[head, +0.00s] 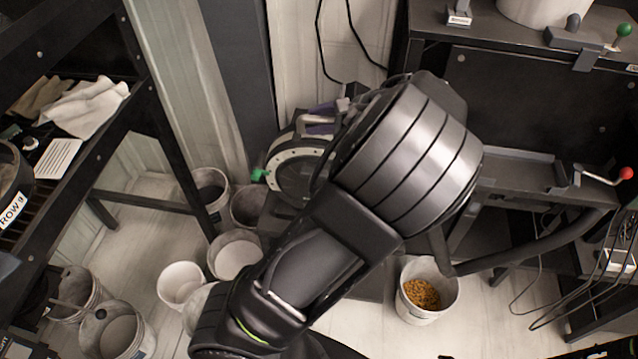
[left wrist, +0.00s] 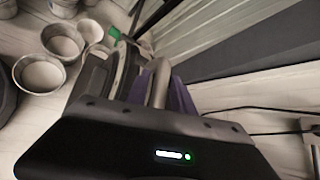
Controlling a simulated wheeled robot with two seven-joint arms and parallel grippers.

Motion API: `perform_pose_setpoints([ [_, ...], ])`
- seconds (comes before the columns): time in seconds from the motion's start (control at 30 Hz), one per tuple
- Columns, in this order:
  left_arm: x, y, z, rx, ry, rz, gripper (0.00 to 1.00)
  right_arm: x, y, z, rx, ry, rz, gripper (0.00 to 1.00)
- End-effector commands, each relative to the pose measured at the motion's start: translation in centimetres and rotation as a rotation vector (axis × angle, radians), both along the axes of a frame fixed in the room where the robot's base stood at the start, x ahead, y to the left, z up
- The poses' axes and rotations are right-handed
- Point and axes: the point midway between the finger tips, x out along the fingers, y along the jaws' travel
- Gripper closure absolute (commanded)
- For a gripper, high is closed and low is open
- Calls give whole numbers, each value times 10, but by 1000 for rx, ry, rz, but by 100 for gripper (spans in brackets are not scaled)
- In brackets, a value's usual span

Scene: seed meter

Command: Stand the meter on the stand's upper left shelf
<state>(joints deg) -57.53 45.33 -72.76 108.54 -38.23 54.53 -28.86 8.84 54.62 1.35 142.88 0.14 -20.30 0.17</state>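The meter (head: 288,173) is a round pale-rimmed housing with a green knob at its left side. It stands roughly upright left of centre in the head view, partly covered by my left arm. In the left wrist view the meter (left wrist: 95,75) shows its dark side, the green knob and a pale bar handle. My left gripper (left wrist: 158,95) has purple fingers on either side of that handle and looks shut on it. What is under the meter is mostly hidden. A black frame with a top shelf (head: 430,25) stands at the right; I cannot tell if it is the stand. My right gripper is out of view.
A black rack (head: 130,110) at the left carries a cloth (head: 88,105) and a ROW 9 label. Several pails crowd the floor below the meter. A bucket of seed (head: 428,290) stands lower right. A red-knobbed lever (head: 605,177) and cables are at the right.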

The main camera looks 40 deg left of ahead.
Motion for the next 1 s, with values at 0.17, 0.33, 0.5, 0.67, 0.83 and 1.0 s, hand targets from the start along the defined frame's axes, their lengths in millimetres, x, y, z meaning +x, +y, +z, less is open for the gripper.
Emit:
perform_pose_setpoints([
  [0.17, 0, 0, 0, 0, 0, 0, 71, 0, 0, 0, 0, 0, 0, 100],
  [0.33, 0, 0, 0, 0, 0, 0, 71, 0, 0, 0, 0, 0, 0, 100],
  [0.5, 0, 0, 0, 0, 0, 0, 78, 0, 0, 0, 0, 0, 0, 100],
  [0.67, 0, 0, 0, 0, 0, 0, 91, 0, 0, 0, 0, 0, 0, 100],
  [0.83, 0, 0, 0, 0, 0, 0, 100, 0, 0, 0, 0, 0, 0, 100],
  [1.0, 0, 0, 0, 0, 1, 1, 100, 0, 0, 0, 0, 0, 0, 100],
])
